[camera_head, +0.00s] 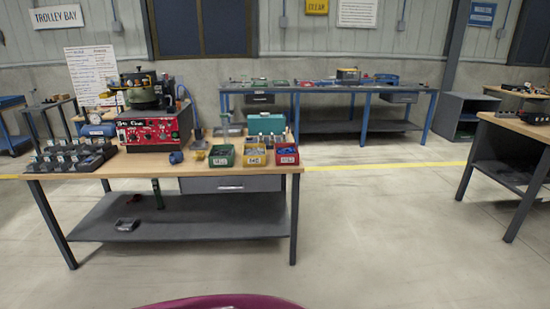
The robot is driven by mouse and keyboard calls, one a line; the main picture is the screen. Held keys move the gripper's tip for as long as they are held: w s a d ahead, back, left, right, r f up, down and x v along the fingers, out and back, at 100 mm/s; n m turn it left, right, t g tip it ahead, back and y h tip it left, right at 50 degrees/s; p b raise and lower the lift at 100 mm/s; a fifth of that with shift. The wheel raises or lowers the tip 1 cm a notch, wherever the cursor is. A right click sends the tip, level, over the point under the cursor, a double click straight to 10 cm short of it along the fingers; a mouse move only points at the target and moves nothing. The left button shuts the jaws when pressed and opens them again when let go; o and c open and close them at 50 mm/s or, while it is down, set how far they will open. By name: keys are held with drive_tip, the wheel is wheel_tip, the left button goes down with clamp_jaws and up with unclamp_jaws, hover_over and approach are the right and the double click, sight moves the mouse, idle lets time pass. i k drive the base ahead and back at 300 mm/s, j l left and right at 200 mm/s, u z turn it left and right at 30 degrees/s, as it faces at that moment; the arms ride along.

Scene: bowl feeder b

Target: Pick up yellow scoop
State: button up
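A small yellow item (200,155), possibly the yellow scoop, lies on the wooden top of the workbench (150,166). It is too small to make out its shape. It sits between a small blue item (176,157) and a green bin (222,156). My gripper is not in view.
A yellow bin (257,156) and a red bin (287,155) stand along the bench's front right edge. A red control box (152,130) carries a dark bowl unit behind. Another bench (520,127) stands at right. Open floor (380,225) lies between the benches.

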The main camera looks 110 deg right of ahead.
sight(198, 156)
drive_tip(key=z, duration=3.4)
drive_tip(key=i+j+z, duration=0.1)
drive_tip(key=i+j, duration=0.3)
drive_tip(key=i, duration=0.15)
drive_tip(key=i+j+z, duration=0.15)
drive_tip(key=i+j, duration=0.25)
drive_tip(key=i, duration=0.15)
